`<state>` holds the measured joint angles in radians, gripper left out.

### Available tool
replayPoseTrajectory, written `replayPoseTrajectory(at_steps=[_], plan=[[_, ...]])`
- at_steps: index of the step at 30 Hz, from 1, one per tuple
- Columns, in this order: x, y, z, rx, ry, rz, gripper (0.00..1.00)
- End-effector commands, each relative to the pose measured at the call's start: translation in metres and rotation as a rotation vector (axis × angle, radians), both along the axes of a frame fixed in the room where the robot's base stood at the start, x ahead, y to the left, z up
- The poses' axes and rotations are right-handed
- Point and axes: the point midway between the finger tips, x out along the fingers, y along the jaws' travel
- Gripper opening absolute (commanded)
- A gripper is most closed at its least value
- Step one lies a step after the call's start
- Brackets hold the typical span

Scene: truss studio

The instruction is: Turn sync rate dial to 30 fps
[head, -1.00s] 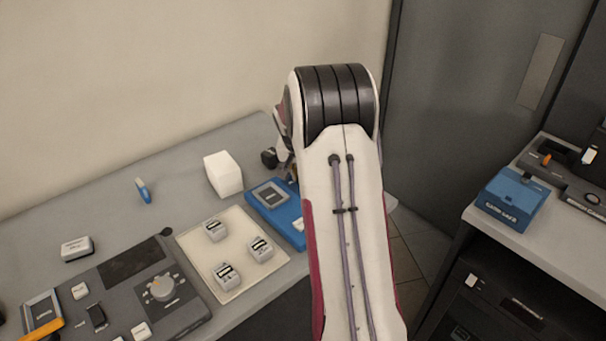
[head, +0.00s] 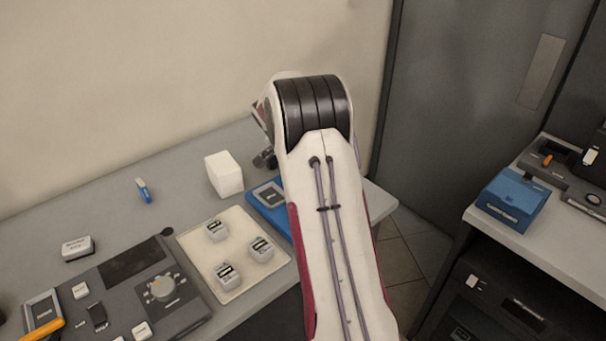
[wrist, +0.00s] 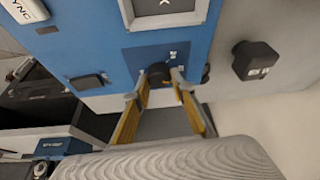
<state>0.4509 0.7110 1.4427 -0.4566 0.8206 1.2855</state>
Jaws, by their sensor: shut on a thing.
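The blue sync device (head: 266,194) lies at the table's right end in the head view, partly hidden behind my arm. In the wrist view its blue face (wrist: 95,40) fills the upper middle. A small black dial (wrist: 158,72) sits there on a darker blue patch, with tiny white marks beside it that I cannot read. My gripper (wrist: 159,80) has its two yellow-sided fingers on either side of the dial and is shut on it. The dial's pointer and setting cannot be made out.
A dark boxy object (wrist: 255,60) stands beside the device in the wrist view. In the head view, a cream tray (head: 205,262) with three small grey blocks, a white cube (head: 224,174) and a grey control panel (head: 140,285) lie to the left. A blue box (head: 512,198) stands on the right-hand cabinet.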

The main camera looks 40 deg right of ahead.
Motion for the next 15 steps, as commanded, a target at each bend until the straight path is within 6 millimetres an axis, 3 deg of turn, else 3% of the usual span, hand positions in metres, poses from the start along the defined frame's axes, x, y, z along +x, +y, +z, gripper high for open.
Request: replayPoseTrajectory(at_steps=[15], plan=[[0.0003, 0.0021, -0.0025, 0.004, 0.005, -0.213, 0.03]])
